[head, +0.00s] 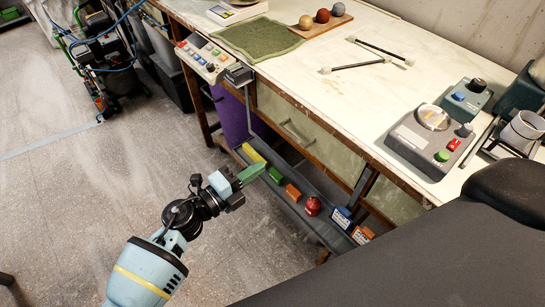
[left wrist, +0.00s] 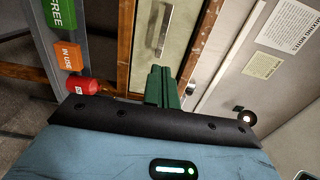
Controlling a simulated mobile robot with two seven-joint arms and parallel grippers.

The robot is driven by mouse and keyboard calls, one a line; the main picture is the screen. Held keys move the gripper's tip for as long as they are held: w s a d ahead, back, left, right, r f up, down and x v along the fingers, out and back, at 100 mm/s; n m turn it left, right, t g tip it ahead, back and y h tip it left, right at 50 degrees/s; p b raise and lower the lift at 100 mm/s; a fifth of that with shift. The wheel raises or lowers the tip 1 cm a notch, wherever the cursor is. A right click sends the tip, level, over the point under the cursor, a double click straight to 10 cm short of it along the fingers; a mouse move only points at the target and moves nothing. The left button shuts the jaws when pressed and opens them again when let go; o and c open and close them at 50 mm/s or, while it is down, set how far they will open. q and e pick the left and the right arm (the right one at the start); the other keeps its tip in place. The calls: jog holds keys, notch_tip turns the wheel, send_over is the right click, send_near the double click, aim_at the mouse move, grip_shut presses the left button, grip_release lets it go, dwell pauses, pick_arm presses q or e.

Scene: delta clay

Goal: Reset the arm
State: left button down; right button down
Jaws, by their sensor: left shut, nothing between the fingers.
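My left arm reaches in from the lower left in the head view. Its gripper (head: 251,173) has green fingers that are shut with nothing between them. It hangs in front of the bench, over the inner side of a low grey shelf. In the left wrist view the shut fingers (left wrist: 161,86) point toward a pale drawer front (left wrist: 165,35) with a metal handle. My right gripper is in neither view.
The low shelf (head: 273,183) holds a yellow block (head: 253,154), a green block (head: 275,174), an orange block (head: 293,192), a red round object (head: 312,206) and blue and orange boxes. Open floor (head: 80,190) lies left.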

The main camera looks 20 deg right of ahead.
pick_arm(q)
jog(key=v, duration=0.3)
jog(key=shift+s+a, duration=0.15)
jog(key=shift+s, duration=0.1)
